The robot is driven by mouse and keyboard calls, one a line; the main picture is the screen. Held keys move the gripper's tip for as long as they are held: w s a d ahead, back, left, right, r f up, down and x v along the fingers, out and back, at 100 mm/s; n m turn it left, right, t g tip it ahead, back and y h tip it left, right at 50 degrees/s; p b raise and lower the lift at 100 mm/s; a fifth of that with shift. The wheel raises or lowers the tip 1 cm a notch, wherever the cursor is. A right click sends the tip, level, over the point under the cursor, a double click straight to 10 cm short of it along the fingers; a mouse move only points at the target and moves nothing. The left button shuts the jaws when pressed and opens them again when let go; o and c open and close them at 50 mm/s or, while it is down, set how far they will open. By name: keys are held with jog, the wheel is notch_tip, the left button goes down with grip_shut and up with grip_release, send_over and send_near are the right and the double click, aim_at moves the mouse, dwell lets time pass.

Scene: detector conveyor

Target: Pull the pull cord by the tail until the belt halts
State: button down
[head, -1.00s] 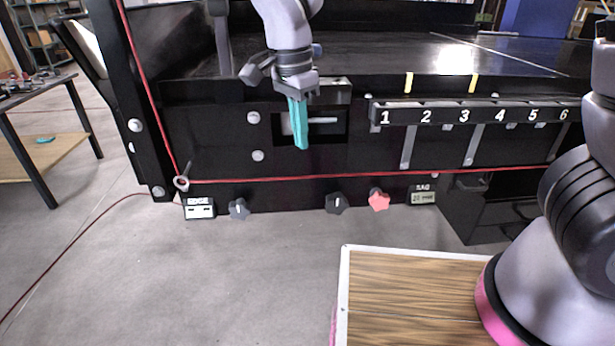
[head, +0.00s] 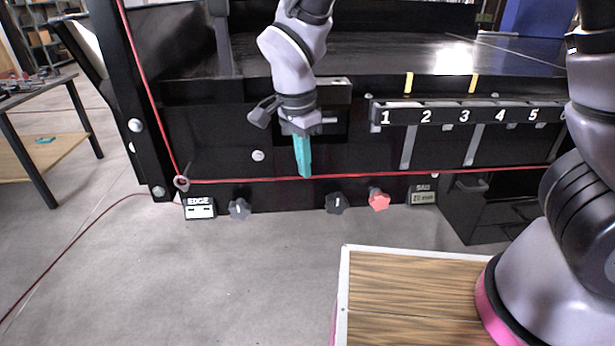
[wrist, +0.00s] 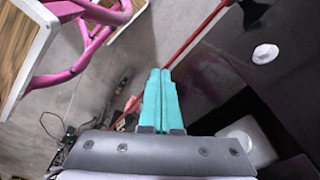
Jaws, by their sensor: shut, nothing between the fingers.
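The red pull cord (head: 400,174) runs level along the front of the black conveyor frame. At the left it meets a ring (head: 181,183), and a stretch also rises from there up the post. A thin red line (head: 95,230) trails from near the ring to the floor at the lower left. My gripper (head: 304,172) points down with its teal fingers together and empty, the tips overlapping the level cord in the head view. In the wrist view the cord (wrist: 195,42) passes beside the shut fingers (wrist: 161,75); I cannot tell if they touch. The belt (head: 400,58) is dark and glossy.
Below the cord are dark knobs (head: 239,209), a red knob (head: 378,200), an EDGE label box (head: 199,208) and a small display (head: 422,195). A numbered rail (head: 465,113) juts out right of my gripper. A wood-topped surface (head: 415,300) stands in front.

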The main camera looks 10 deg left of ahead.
notch_tip(320, 180, down, 7)
jog(key=s+a, duration=0.2)
jog(key=shift+r, duration=0.15)
dwell(1.0)
jog(key=shift+s+a, duration=0.1)
notch_tip(320, 180, up, 11)
jog(key=shift+s+a, duration=0.35)
jog(key=shift+s, duration=0.05)
dwell(0.6)
